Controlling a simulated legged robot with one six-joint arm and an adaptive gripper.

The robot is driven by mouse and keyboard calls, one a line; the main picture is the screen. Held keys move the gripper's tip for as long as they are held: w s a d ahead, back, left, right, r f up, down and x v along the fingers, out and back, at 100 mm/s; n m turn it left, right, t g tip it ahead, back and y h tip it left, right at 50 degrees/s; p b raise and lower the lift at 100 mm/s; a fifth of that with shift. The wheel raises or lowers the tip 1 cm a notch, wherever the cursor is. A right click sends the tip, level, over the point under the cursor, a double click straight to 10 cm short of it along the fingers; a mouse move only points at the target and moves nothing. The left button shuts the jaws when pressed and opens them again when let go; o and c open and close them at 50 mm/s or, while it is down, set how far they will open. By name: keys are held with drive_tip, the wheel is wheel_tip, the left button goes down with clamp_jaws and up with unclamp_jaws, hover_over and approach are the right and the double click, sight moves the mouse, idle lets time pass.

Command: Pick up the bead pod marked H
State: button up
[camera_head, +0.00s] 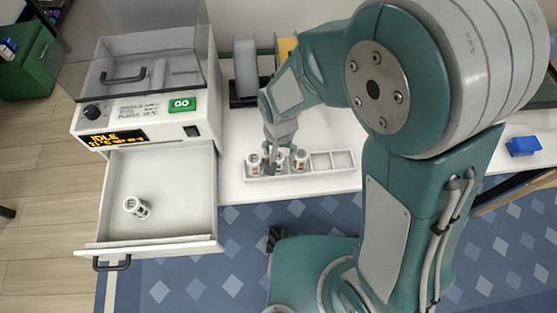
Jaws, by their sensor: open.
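A white rack (328,168) with a row of compartments stands on the white table. Bead pods with white caps and reddish-brown bodies sit in its left part: a left pod (253,165) and a right pod (300,161). My gripper (275,160) is open and points down into the rack between these two. Its fingers largely hide a middle pod, and I cannot tell whether they touch it. Another pod (136,207) stands in the open drawer (180,185) of the machine. The cap letters are too small to read surely, so I cannot tell which pod is H.
The white machine (140,110) has a clear lid, a green GO button (182,104) and an IDLE display. Spools (246,68) stand behind the rack. A blue object (523,146) lies at right. The rack's right compartments look empty.

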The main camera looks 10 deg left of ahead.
sight(277, 157)
drive_tip(key=f, duration=0.4)
drive_tip(key=a+f, duration=0.1)
drive_tip(key=shift+w+f, duration=0.25)
drive_tip(key=shift+f, duration=0.15)
drive_tip(key=shift+d+f, duration=0.2)
drive_tip(key=c, duration=0.9)
